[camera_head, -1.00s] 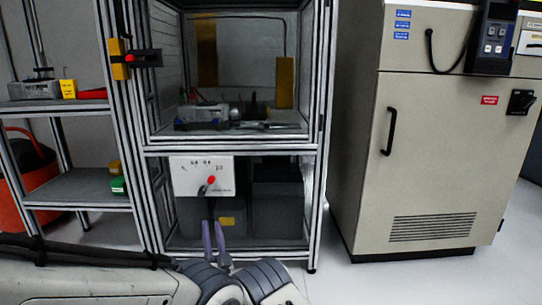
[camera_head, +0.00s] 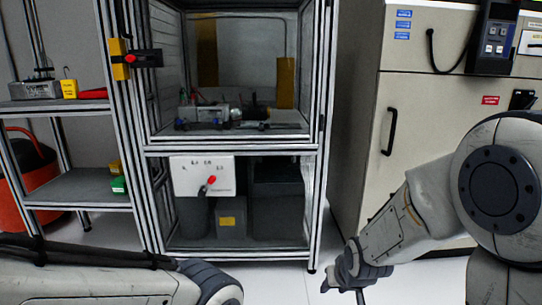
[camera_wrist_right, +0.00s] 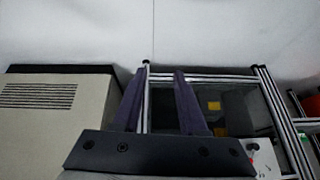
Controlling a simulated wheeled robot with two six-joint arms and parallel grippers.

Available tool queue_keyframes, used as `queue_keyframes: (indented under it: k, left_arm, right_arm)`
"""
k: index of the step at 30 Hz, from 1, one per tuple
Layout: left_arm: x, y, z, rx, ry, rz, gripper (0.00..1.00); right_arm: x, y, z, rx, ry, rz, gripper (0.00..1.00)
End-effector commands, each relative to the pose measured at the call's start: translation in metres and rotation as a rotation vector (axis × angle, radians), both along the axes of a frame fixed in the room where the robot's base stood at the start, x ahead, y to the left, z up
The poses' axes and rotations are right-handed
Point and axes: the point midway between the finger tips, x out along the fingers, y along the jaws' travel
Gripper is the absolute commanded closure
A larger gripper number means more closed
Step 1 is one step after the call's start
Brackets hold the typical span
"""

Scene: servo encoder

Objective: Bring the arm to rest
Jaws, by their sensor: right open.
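My right arm (camera_head: 415,215) comes in from the right in the head view. Its gripper (camera_head: 342,290) hangs low in front of the floor, right of the metal frame's foot. In the right wrist view the two purple fingers (camera_wrist_right: 160,73) are apart, with nothing held between them. A white panel with a red-tipped lever (camera_head: 203,176) sits on the frame, clear of the gripper. It also shows partly in the right wrist view (camera_wrist_right: 262,158). My left arm (camera_head: 85,285) lies along the lower left. Its gripper is out of view.
The metal frame rack (camera_head: 318,150) stands in the centre, with a shelf (camera_head: 80,185) to its left. A beige cabinet (camera_head: 365,105) stands at the right, partly behind my right arm. White floor (camera_head: 285,288) lies open in front of the rack.

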Motion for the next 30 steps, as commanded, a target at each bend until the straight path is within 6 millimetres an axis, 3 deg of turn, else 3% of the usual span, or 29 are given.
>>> queue_keyframes:
  k: [3, 10, 12, 20, 30]
  left_arm:
    - [0.0, 0.0, 0.0, 0.0, 0.0, 0.0, 0.5]
    - [0.0, 0.0, 0.0, 0.0, 0.0, 0.0, 0.5]
    - [0.0, 0.0, 0.02, 0.001, 0.001, 0.0, 0.5]
    - [0.0, 0.0, 0.066, 0.0, 0.0, 0.0, 0.5]
    - [0.0, 0.0, 0.147, 0.0, 0.0, 0.0, 0.5]
  right_arm:
    - [-0.044, -0.017, -0.002, -0.025, 0.104, 0.001, 0.58]
    - [-0.117, -0.038, -0.007, -0.054, 0.278, 0.006, 0.58]
    - [-0.12, -0.023, 0.017, -0.058, 0.285, 0.054, 0.58]
    - [-0.145, 0.023, 0.078, -0.069, 0.323, 0.215, 0.58]
    - [-0.211, 0.085, 0.187, -0.103, 0.397, 0.511, 0.58]
